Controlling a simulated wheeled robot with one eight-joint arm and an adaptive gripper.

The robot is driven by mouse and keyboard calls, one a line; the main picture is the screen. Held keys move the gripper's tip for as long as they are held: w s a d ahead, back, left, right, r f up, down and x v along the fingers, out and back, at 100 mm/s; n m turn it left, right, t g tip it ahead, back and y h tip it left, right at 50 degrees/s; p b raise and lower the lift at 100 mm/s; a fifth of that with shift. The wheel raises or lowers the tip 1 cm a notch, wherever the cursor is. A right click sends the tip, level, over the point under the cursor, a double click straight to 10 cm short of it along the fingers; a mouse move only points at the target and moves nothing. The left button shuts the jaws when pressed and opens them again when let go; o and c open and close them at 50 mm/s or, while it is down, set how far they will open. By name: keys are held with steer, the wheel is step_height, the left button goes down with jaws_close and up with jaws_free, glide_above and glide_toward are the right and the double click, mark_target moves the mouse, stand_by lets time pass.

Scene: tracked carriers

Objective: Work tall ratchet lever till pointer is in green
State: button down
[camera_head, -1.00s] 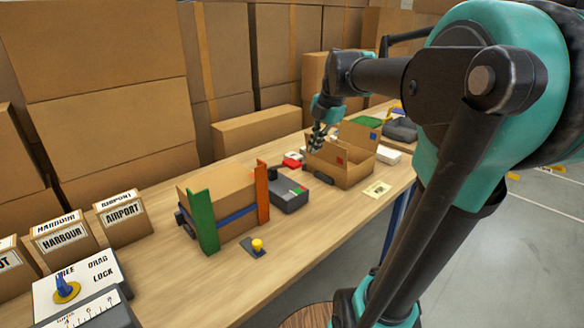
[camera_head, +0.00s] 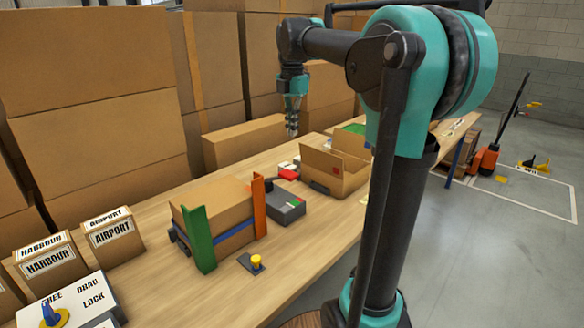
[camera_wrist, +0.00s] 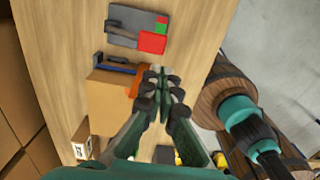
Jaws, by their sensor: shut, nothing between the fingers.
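A grey box (camera_head: 284,207) stands on the bench beyond the strapped carton, with small green and red patches on top and a dark handle lying across it. The wrist view shows a grey panel (camera_wrist: 120,22) with a dark lever, a green patch (camera_wrist: 161,24) and a larger red one (camera_wrist: 152,42). I cannot make out a pointer. My gripper (camera_head: 291,132) is shut, empty and raised above the bench, apart from everything. In the wrist view my fingertips (camera_wrist: 163,72) are together, just below the panel in the picture.
The strapped carton (camera_head: 222,207) stands between green and orange posts. An open carton (camera_head: 335,172) is beyond the grey box. A yellow knob (camera_head: 256,261) sits near the front edge. A white FREE/DRAG/LOCK panel (camera_head: 85,297) is at lower left. Cartons are stacked behind the bench.

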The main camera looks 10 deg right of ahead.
mark_target(293, 175)
step_height(293, 175, down, 14)
steer(key=shift+r, duration=0.25)
stand_by(0.5)
steer(key=s+d+f+t+y, duration=0.2)
steer(key=s+f+t, duration=0.1)
steer(key=f, duration=0.4)
steer(key=shift+d+f+t+y, duration=0.15)
steer(key=shift+f+t+y, duration=0.15)
steer(key=shift+f, duration=0.05)
stand_by(0.3)
steer(key=shift+s, duration=0.15)
stand_by(0.4)
